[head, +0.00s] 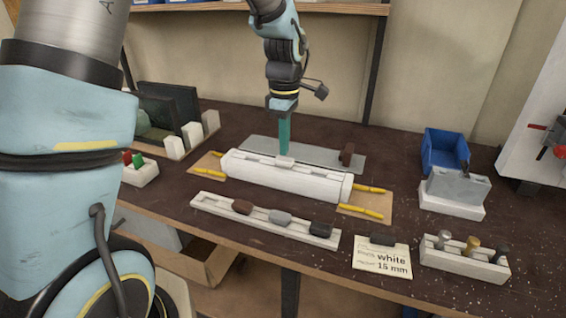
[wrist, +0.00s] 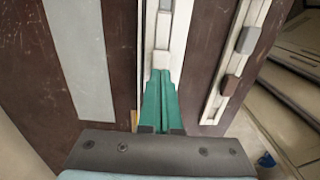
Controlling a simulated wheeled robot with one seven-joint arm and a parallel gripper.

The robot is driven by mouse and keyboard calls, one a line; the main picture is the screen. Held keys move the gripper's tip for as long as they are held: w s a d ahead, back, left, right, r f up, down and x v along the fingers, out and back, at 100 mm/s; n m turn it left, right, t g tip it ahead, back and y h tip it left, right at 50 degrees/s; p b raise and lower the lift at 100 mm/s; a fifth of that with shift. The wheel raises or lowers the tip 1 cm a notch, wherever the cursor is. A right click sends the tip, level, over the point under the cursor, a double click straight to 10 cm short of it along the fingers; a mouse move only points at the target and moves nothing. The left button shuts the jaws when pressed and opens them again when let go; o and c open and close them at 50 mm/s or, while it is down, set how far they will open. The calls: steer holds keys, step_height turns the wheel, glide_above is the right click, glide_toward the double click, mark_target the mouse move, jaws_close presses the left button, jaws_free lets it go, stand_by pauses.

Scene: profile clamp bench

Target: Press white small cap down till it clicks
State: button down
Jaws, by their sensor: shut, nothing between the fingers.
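The white small cap (head: 285,161) sits in the slot along the top of the white profile (head: 250,172), near its middle. In the wrist view the cap (wrist: 161,60) lies just beyond my fingertips. My gripper (head: 284,150) points straight down over the profile, with its teal fingers together and nothing between them. The closed fingers also show in the wrist view (wrist: 160,76). The fingertips are right at the cap; I cannot tell whether they touch it or how deep it sits.
A white rack (head: 213,200) with brown, grey and black caps lies in front of the profile. A grey plate (head: 255,145) with a brown block (head: 347,153) lies behind. A card (head: 375,261) reads "white 15 mm". A blue bin (head: 440,152) stands right. Yellow rods flank the profile's ends.

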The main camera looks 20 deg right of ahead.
mark_target(284, 159)
steer(key=shift+f, duration=0.15)
steer(key=shift+f+b, duration=0.35)
steer(key=shift+f, duration=0.15)
steer(key=shift+f, duration=0.5)
stand_by(0.4)
steer(key=shift+r+p, duration=2.55)
steer(key=shift+r, duration=1)
